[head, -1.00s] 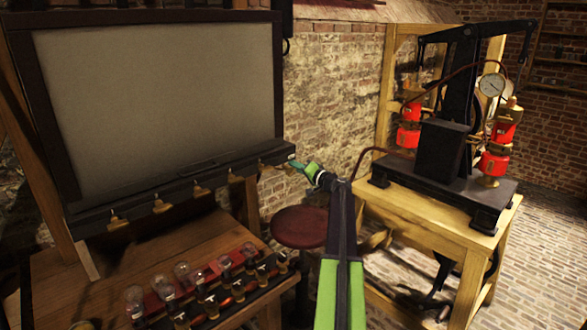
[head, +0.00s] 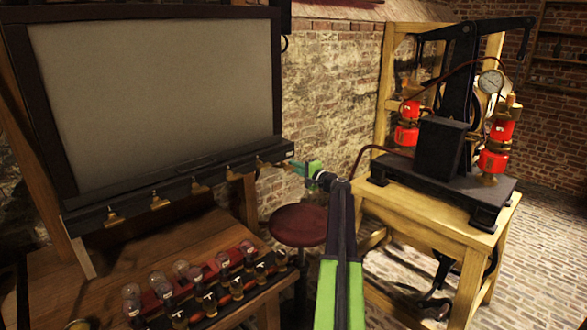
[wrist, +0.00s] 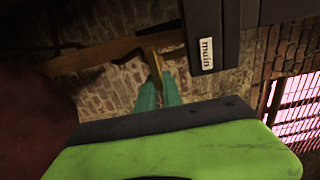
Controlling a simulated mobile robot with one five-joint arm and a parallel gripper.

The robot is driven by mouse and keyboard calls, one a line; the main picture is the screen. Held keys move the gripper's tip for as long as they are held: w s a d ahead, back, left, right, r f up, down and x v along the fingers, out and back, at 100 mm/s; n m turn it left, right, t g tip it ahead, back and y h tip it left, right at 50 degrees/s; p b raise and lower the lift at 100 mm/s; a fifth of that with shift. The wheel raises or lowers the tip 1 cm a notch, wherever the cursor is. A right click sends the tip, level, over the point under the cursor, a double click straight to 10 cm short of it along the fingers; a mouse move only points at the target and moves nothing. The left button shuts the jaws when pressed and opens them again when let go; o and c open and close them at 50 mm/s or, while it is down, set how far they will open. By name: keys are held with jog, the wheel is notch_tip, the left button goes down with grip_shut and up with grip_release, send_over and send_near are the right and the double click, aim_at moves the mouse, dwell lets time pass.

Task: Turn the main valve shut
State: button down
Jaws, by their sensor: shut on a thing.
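The main valve is at the right end of a black bar; its brass lever (head: 272,164) shows there in the head view. In the wrist view the lever (wrist: 152,62) is beside a white label reading "main" (wrist: 206,54). My gripper (head: 294,167) has green fingers, and in the wrist view its fingertips (wrist: 158,78) are shut on the end of the brass lever. The lever lies sideways toward my gripper. The exact contact is small and dark.
Several other brass taps (head: 160,200) hang along the bar, left of the main valve, under a large grey panel (head: 150,90). A row of glass bulbs (head: 157,282) stands on the wooden bench below. A dark red stool (head: 300,224) and a pump table (head: 430,215) are to the right.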

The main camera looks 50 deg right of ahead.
dwell(0.4)
jog(key=c, duration=1.5)
grip_release()
jog(key=s+a, duration=0.1)
jog(key=s, duration=1.6)
jog(key=shift+s, duration=0.2)
jog(key=shift+a, duration=0.1)
